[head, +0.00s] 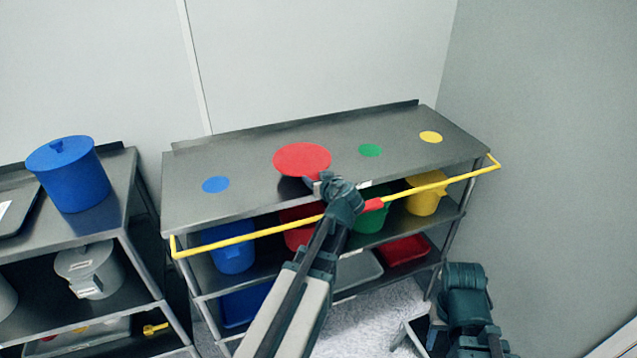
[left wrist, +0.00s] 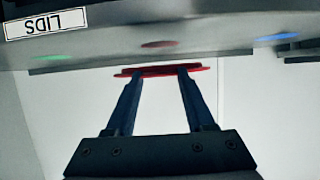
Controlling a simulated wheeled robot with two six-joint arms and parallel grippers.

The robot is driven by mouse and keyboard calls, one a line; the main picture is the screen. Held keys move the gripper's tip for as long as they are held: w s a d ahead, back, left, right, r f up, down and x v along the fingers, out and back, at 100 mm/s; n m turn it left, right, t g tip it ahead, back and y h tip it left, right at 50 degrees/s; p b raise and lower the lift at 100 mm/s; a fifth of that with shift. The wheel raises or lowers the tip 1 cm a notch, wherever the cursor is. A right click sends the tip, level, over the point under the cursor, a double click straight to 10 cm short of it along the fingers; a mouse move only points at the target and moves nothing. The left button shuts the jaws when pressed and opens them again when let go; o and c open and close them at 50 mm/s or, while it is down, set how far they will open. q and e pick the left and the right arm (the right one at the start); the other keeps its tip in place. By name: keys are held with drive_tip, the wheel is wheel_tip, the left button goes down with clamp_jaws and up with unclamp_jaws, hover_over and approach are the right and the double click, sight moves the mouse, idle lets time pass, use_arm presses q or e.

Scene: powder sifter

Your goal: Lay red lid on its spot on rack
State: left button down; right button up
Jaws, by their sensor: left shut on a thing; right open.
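The red lid (head: 302,158) is a flat round disc over the top shelf of the rack (head: 240,200). My left gripper (head: 322,183) is shut on the lid's near edge. The upside-down left wrist view shows the lid (left wrist: 160,71) edge-on between the fingertips (left wrist: 158,72), apart from the shelf top. A red spot (left wrist: 158,44) shows on the shelf there; in the head view it is hidden, apparently by the lid. My right gripper (head: 466,280) is low at the right, away from the rack top, open; its fingers are hard to see.
Blue (head: 216,184), green (head: 370,150) and yellow (head: 430,137) spots mark the rack top. A yellow rail (head: 225,242) runs along its front, under my left arm. Coloured buckets stand below. A left shelf holds a blue lidded bucket (head: 70,180).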

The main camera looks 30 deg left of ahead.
sight(311, 172)
use_arm(q)
drive_tip(key=shift+r+b+x, duration=0.2)
drive_tip(key=shift+x, duration=0.95)
drive_tip(key=shift+r+b+x, duration=0.2)
drive_tip(key=shift+x, duration=1)
drive_tip(key=shift+w+a+f+b, duration=0.1)
drive_tip(key=shift+f+b, duration=1.65)
drive_tip(key=shift+b, duration=0.05)
drive_tip(key=shift+c, duration=0.9)
unclamp_jaws()
drive_tip(key=p+v, duration=0.5)
drive_tip(key=v, duration=0.8)
drive_tip(key=shift+s+d+r, duration=0.2)
drive_tip(key=shift+s+d, duration=0.05)
